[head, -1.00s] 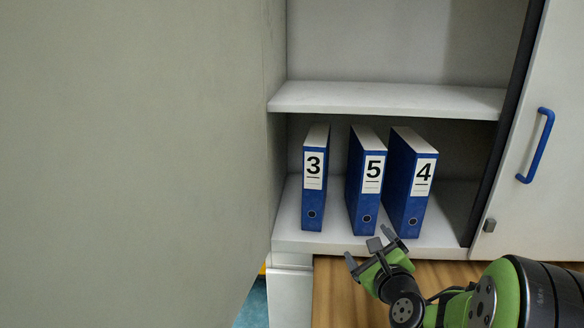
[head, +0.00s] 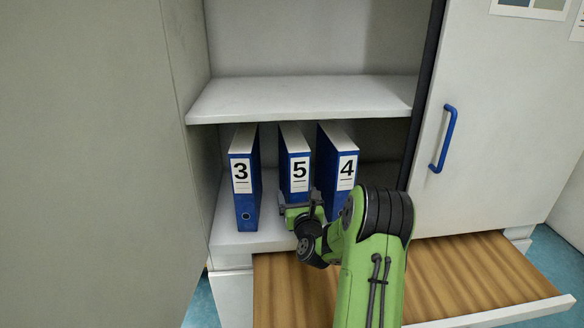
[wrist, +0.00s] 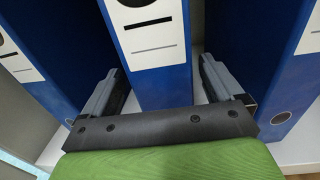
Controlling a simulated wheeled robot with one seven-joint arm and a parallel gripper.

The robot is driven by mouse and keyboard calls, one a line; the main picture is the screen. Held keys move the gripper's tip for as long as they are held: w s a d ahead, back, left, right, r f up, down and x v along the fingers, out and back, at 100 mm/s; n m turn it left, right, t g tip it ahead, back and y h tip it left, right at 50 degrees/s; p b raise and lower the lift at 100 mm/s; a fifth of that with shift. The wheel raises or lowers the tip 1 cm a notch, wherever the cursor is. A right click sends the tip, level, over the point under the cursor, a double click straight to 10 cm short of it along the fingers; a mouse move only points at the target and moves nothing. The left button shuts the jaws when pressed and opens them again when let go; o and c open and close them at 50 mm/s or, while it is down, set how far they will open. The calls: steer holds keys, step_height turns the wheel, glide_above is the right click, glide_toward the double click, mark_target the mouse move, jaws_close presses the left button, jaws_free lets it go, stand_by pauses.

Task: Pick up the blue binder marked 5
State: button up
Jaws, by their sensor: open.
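The blue binder marked 5 (head: 296,165) stands upright in the middle of three binders on the lower shelf. My gripper (head: 300,203) is open in front of its lower spine. In the wrist view, the binder's blue spine (wrist: 163,86) with its white label lies between the two fingers of my gripper (wrist: 160,85). The fingers sit one on each side, apart from the binder as far as I can tell. The binder's lower end is hidden by my gripper.
Blue binders marked 3 (head: 243,180) and 4 (head: 341,165) stand close on either side. An upper shelf (head: 300,97) is above them. A cabinet door with a blue handle (head: 443,140) is at right. A wooden-bottomed drawer (head: 470,275) juts out below.

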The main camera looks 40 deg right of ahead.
steer(key=p+x, duration=0.1)
steer(key=x, duration=0.4)
steer(key=shift+s, duration=0.2)
steer(key=shift+c, duration=0.2)
steer(key=shift+c, duration=1.1)
steer(key=c, duration=1.2)
steer(key=shift+r, duration=0.15)
steer(key=shift+c, duration=0.9)
